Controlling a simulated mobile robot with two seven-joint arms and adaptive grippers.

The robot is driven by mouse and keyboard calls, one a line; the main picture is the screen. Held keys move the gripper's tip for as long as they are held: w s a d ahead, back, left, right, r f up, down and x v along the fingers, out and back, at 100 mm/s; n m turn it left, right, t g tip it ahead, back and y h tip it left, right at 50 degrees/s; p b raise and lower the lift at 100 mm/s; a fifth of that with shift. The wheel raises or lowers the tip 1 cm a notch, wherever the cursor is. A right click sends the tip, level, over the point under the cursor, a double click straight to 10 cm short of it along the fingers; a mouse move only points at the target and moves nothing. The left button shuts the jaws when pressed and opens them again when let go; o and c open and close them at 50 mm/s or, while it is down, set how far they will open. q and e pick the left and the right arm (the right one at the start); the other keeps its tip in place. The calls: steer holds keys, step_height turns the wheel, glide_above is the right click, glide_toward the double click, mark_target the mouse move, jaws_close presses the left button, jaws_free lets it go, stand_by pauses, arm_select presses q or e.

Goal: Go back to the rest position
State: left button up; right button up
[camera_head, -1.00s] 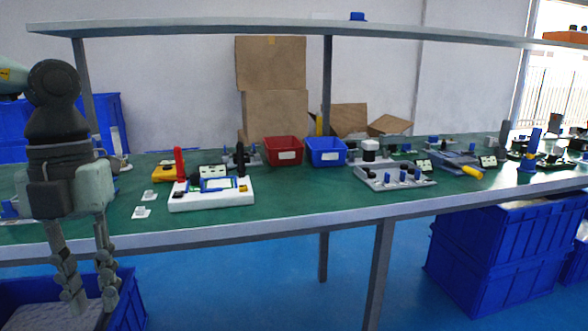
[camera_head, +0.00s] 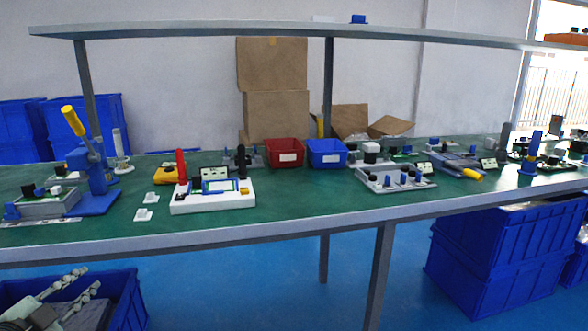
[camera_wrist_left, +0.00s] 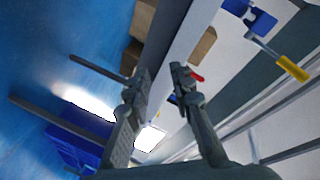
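My left gripper (camera_head: 89,280) is low at the bottom left of the head view, below the table's front edge and in front of a blue crate. In the left wrist view its two fingers (camera_wrist_left: 158,80) stand apart with nothing between them. It is open and empty. A white device with a small screen (camera_head: 212,203) sits on the green table, well away from the gripper. My right gripper is not in view.
The green table (camera_head: 300,195) has a grey front edge above my gripper. A blue crate (camera_head: 125,300) is beside the gripper at the lower left. A red bin (camera_head: 284,147) and a blue bin (camera_head: 326,147) stand at the table's back. The floor (camera_head: 230,290) in front is clear.

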arm_select(q)
steer(key=s+a+f+n+g+y, duration=0.1)
steer(key=s+f+n+g+y, duration=0.4)
steer(key=f, duration=0.7)
steer(key=s+d+f+n+g+h, duration=0.3)
steer(key=s+d+f+g, duration=0.5)
steer(key=s+d+f, duration=0.8)
steer(key=s+f+n, duration=0.1)
steer(key=s+f, duration=0.2)
steer(key=shift+d+f+h, duration=0.15)
steer(key=shift+f+h, duration=0.1)
steer(key=shift+h, duration=0.05)
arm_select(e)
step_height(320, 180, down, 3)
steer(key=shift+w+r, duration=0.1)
